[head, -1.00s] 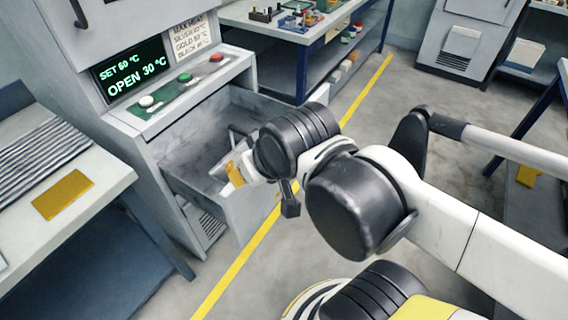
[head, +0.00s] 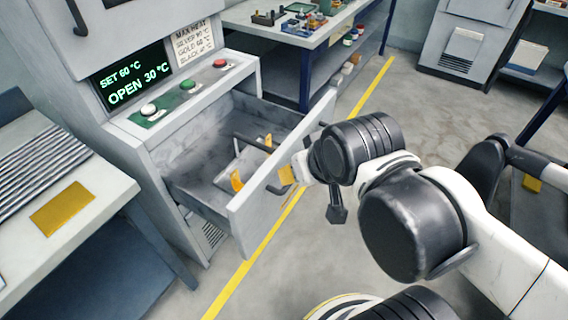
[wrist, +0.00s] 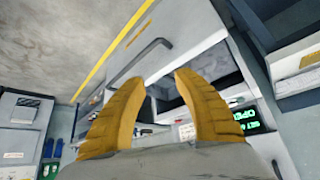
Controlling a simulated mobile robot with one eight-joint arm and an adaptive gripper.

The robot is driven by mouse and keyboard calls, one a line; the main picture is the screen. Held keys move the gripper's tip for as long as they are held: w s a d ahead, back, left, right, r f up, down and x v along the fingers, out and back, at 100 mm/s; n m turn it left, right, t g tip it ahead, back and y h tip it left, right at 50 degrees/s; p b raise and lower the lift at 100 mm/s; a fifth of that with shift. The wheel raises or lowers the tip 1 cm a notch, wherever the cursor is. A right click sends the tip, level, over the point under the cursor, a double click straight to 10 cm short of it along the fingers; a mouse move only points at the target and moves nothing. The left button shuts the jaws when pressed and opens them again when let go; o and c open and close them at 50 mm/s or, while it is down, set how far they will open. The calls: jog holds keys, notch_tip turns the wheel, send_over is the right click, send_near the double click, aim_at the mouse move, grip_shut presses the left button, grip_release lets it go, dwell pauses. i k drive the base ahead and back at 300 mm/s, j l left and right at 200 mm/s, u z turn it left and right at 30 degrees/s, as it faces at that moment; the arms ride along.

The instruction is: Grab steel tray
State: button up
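The steel tray (head: 252,163) appears to be the pale grey piece with dark bars and two yellow grips, lying inside the open drawer (head: 249,217). Its rim is partly hidden by the drawer front. My gripper (head: 284,175) is just outside the drawer front, near its dark handle, and apart from the tray. In the wrist view, the two yellow fingers of my gripper (wrist: 160,80) are spread with nothing between them. The drawer handle (wrist: 145,58) is beyond the fingers there.
The oven's display (head: 130,77) reads set 60 °C, open 30 °C. A bench (head: 100,190) with a ribbed rack and a gold plate (head: 62,208) stands at left. A workbench (head: 318,40) with small parts is behind. Open floor with a yellow line lies at right.

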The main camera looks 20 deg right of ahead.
aim_at(247, 162)
jog(key=j+z, duration=0.3)
jog(key=j, duration=0.15)
jog(key=k+j+z, duration=0.1)
jog(key=j+z, duration=0.2)
jog(key=k+j+z, duration=0.25)
jog(key=j, duration=0.25)
jog(key=k+j+z, duration=0.1)
jog(key=j+z, duration=0.2)
jog(key=j, duration=0.15)
jog(key=k+j+z, duration=0.15)
jog(key=j+z, duration=0.15)
jog(key=k+j+z, duration=0.3)
jog(key=i+j, duration=0.05)
